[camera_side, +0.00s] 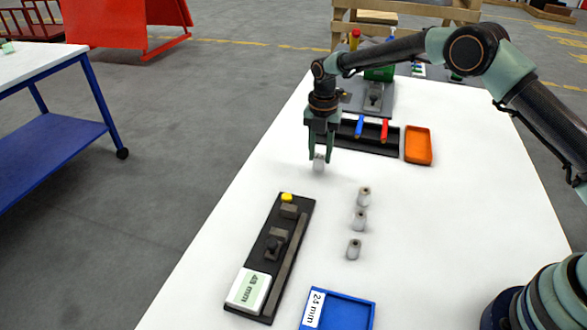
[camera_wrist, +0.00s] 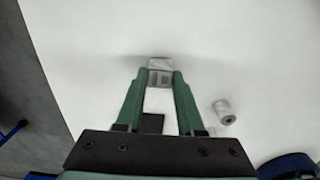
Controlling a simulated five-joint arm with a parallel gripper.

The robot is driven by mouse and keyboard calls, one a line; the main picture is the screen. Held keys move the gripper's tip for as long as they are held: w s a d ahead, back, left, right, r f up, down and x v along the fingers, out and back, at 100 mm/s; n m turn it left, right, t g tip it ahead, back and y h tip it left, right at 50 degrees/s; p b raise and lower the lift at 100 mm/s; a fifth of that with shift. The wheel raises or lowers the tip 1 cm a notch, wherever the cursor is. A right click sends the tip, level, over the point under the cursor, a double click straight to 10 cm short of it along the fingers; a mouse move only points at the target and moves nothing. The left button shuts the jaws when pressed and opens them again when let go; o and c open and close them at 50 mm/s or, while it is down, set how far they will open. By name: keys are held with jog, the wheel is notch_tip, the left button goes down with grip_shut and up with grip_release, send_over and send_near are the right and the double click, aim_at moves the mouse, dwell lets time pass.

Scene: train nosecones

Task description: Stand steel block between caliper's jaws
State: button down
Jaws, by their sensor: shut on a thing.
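My gripper (camera_side: 320,158) is shut on a small light-grey steel block (camera_side: 319,165), held low at or just above the white table; I cannot tell if it touches. In the wrist view the block (camera_wrist: 160,76) sits between the green fingertips (camera_wrist: 160,74). The caliper (camera_side: 272,250) lies nearer the camera, left of centre: a black base with two grey jaws, a gap between them, a yellow knob at its far end and a white display at its near end.
A blue tray (camera_side: 338,311) with a "mm" label lies at the front. Behind my gripper are a black tray (camera_side: 371,137) with blue and red items, an orange tray (camera_side: 418,145) and a grey fixture (camera_side: 374,98). Bare table lies between my gripper and the caliper.

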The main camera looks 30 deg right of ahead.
aim_at(319, 156)
notch_tip(319, 156, up, 17)
jog(key=s+a+r, duration=0.3)
jog(key=s+a, duration=0.3)
jog(key=a, duration=0.4)
jog(key=s+a, duration=0.6)
jog(key=s, duration=0.1)
notch_tip(319, 156, down, 20)
jog(key=shift+w+a+f, duration=0.1)
jog(key=shift+w+a, duration=0.05)
jog(key=c, duration=0.5)
grip_release()
jog(key=shift+f, duration=0.1)
